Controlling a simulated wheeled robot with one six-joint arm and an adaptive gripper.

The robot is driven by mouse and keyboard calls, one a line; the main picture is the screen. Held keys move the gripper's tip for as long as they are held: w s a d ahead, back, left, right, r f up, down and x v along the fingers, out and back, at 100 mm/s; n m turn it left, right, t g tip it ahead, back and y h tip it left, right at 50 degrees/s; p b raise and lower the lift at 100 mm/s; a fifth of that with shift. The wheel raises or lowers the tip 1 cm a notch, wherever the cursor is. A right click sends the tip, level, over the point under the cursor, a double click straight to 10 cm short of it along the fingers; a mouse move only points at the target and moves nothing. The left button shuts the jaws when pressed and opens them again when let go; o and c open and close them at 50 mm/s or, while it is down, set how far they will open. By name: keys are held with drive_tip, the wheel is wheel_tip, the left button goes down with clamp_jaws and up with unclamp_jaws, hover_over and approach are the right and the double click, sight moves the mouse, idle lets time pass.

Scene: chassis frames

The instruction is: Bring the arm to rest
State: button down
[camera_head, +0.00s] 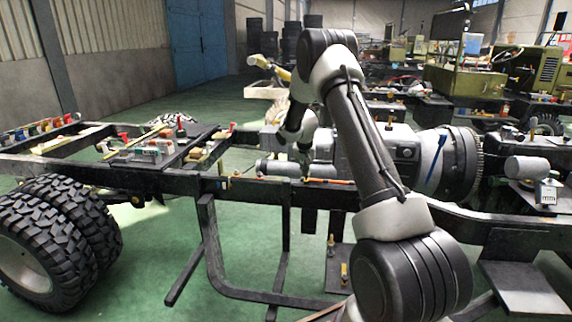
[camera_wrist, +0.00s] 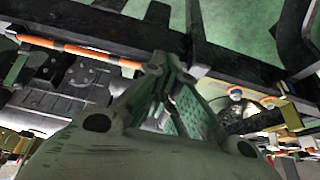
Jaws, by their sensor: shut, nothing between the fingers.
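My arm rises in the head view, bends at the elbow and comes down to the chassis frame (camera_head: 262,190). My gripper (camera_head: 303,170) points down close to the frame's near rail, partly hidden by its own links. In the wrist view my gripper (camera_wrist: 165,62) has its fingertips together with nothing seen between them. A dark rail (camera_wrist: 230,62) and an orange rod (camera_wrist: 75,48) show beyond the fingertips. I cannot tell whether the fingers touch the frame.
Large black tyres (camera_head: 55,240) stand at the left. An engine and gearbox unit (camera_head: 445,160) lies on the frame right of the arm. Small tools and parts (camera_head: 150,148) lie on the frame at left.

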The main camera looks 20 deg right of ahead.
drive_tip(key=s+a+f+n+g, duration=0.1)
drive_tip(key=s+n+g, duration=0.25)
drive_tip(key=s, duration=0.95)
drive_tip(key=s+a+r+n+t+y, duration=0.1)
drive_tip(key=s+a+r, duration=0.3)
drive_tip(key=s+r, duration=0.5)
drive_tip(key=s+a+r+n+t, duration=0.1)
drive_tip(key=s+a+r, duration=0.4)
drive_tip(key=s+r, duration=0.4)
drive_tip(key=s+a+r+n+t+y, duration=0.1)
drive_tip(key=s+a+r, duration=0.4)
drive_tip(key=s, duration=1.3)
wheel_tip(320, 180, up, 4)
drive_tip(key=shift+s+r+t+y, duration=0.1)
drive_tip(key=shift+s+t+y, duration=0.15)
drive_tip(key=shift+t, duration=0.2)
drive_tip(key=shift+n, duration=0.25)
